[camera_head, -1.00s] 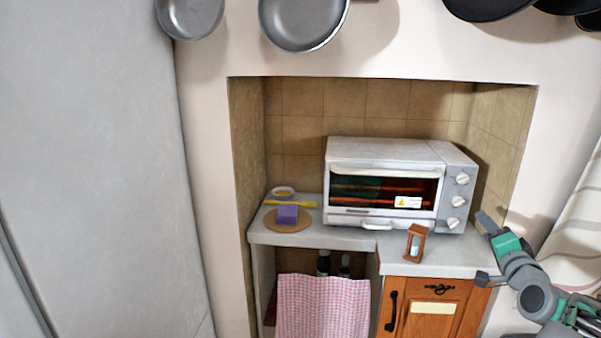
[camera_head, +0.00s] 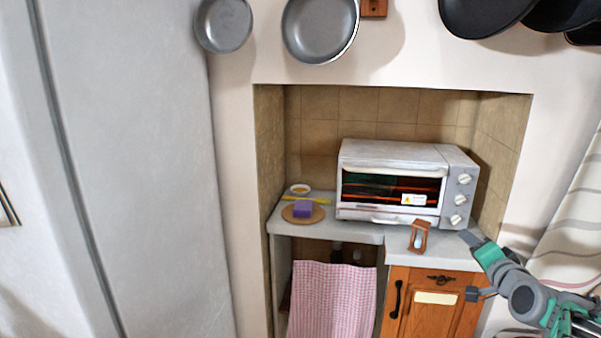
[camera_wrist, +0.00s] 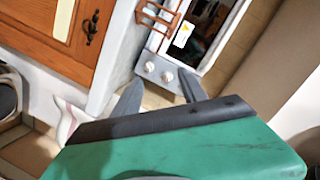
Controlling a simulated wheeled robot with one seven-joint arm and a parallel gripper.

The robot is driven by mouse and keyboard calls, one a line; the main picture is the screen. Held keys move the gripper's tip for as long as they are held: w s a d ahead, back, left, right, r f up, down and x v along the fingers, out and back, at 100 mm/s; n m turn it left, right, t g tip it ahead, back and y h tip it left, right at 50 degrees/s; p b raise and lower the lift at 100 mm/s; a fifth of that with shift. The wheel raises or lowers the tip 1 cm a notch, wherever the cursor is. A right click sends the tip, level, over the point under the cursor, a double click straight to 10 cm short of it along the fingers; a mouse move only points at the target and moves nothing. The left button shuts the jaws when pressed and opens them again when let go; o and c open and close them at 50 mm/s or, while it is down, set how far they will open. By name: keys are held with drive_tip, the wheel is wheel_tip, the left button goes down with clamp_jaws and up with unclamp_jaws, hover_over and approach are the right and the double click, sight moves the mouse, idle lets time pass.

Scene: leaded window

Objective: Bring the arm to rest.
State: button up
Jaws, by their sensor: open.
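My gripper (camera_head: 473,265) is at the lower right of the head view, beside the right end of the counter and in front of the wall. Its two grey fingers are spread apart with nothing between them. In the wrist view my gripper (camera_wrist: 158,92) shows both fingers open, with the oven's knobs beyond them. My arm runs from the gripper to the lower right edge of the head view.
A toaster oven (camera_head: 390,153) stands in the niche, with an hourglass (camera_head: 419,236) in front. A purple block (camera_head: 303,207) sits on a round board at the counter's left. A checked cloth (camera_head: 333,300) hangs below. Pans hang above. A curtain (camera_head: 570,235) is at right.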

drive_tip(key=s+a+f+n+g+y+p, duration=0.2)
drive_tip(key=a+n+g+p, duration=0.1)
drive_tip(key=a, duration=0.8)
drive_tip(key=s+a+f+n+g+y+p, duration=0.1)
drive_tip(key=a+n+g+y+p, duration=0.2)
drive_tip(key=a, duration=0.7)
drive_tip(key=s+a+f+n+g+h+p, duration=0.1)
drive_tip(key=s+a+n+g, duration=0.2)
drive_tip(key=s, duration=0.6)
drive_tip(key=s+a+f+n+g+h+p, duration=0.1)
drive_tip(key=s+a+f+n+g, duration=0.1)
drive_tip(key=s+a, duration=0.6)
drive_tip(key=shift+s+a+f+n+g+p, duration=0.25)
drive_tip(key=shift+s+n+g+p, duration=0.15)
drive_tip(key=shift+s+n+g, duration=0.4)
